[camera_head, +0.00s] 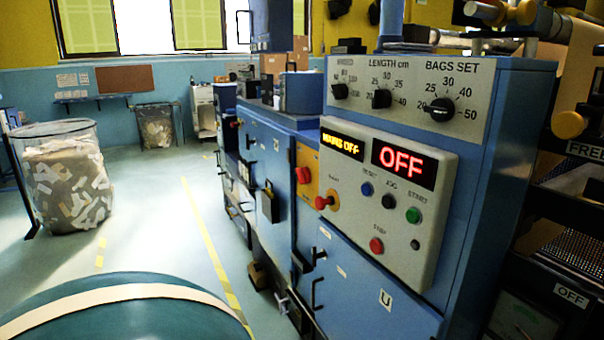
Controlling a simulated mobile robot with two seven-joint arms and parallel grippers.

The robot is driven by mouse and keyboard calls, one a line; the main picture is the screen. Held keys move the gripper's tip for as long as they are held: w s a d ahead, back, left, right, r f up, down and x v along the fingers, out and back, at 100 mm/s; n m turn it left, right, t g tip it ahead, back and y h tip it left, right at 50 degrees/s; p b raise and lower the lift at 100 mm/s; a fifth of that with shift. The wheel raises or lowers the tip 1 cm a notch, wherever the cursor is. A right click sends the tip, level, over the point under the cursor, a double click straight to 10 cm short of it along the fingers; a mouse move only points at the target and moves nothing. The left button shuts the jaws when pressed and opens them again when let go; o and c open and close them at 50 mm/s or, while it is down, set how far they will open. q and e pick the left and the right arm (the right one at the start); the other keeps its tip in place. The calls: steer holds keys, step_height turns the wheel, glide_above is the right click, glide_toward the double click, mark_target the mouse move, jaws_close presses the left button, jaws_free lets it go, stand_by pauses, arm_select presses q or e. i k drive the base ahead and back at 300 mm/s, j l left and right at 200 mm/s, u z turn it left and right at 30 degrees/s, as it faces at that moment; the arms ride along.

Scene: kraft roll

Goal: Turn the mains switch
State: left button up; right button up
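A red rotary switch (303,175) sits on a yellow-orange plate (308,160) on the side of the blue machine. It looks like the mains switch, but its label is too small to read. A red mushroom knob (323,202) sticks out just below and right of it. On the control panel, an amber display (342,145) reads "MAINS OFF" and a red display (404,164) reads "OFF". Neither of my grippers is in view.
The control panel (430,245) has blue, black, green and red buttons. Black dials (440,109) sit above it. Door handles stick out along the blue machine (375,300). A clear bin of scraps (68,185) stands at left. The floor between is open, with yellow lines.

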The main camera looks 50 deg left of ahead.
mark_target(303, 174)
steer(key=j+z, duration=0.1)
steer(key=j, duration=2.15)
steer(key=i, duration=0.1)
